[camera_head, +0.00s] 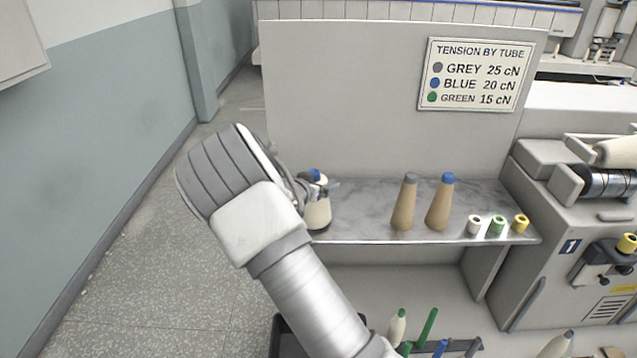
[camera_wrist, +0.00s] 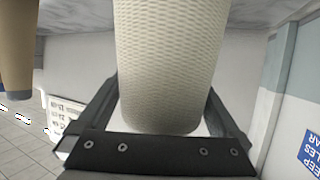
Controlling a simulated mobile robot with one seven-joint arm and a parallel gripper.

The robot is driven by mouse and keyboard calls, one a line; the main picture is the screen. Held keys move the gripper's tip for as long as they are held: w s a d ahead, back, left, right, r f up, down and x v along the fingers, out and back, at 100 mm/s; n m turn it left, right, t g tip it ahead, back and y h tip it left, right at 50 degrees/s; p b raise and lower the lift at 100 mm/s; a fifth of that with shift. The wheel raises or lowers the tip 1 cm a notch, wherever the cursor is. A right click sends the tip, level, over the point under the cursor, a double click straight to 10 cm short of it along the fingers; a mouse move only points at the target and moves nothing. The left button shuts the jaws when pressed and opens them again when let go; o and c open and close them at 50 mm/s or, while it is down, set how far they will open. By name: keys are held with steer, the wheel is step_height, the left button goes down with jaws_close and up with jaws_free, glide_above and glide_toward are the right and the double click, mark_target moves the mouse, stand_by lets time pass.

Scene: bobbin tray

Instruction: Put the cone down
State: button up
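A cream yarn cone (camera_head: 318,213) with a blue tube tip stands upright at the left end of the grey shelf (camera_head: 365,217). Its base appears to be at the shelf surface, though contact is hard to confirm. My gripper (camera_head: 318,186) is around its upper part, just below the blue tip, and looks shut on it. In the wrist view the cream cone (camera_wrist: 168,60) fills the middle between the two fingers of my gripper (camera_wrist: 163,85). That view is upside down, and the cone hides the fingertips. The blue tip is not visible there.
Two tan cones, one grey-tipped (camera_head: 404,205) and one blue-tipped (camera_head: 439,205), stand to the right on the shelf. Small white (camera_head: 474,225), green (camera_head: 496,227) and yellow (camera_head: 520,223) bobbins line the right end. A tension sign (camera_head: 474,75) hangs behind. Shelf between my gripper and the tan cones is clear.

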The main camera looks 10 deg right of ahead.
steer(key=s+a+r+n+g+y, duration=0.1)
steer(key=s+a+r+y, duration=0.2)
steer(key=s+r, duration=0.35)
steer(key=s+a+r+n+y+p, duration=0.1)
steer(key=s+a+r+n+y, duration=0.2)
steer(key=s+r, duration=0.4)
steer(key=s+a+r+g+y, duration=0.1)
steer(key=s+a+r+y, duration=0.3)
steer(key=s, duration=0.5)
steer(key=s+d+r+n+g+h, duration=0.1)
steer(key=s+d, duration=0.3)
steer(key=s, duration=0.7)
steer(key=s+d+r+n+g+h, duration=0.1)
steer(key=s+d, duration=0.4)
steer(key=s, duration=0.5)
steer(key=shift+s+d+n+g+h, duration=0.2)
steer(key=shift+s+n+g+h, duration=0.15)
steer(key=shift+g, duration=0.45)
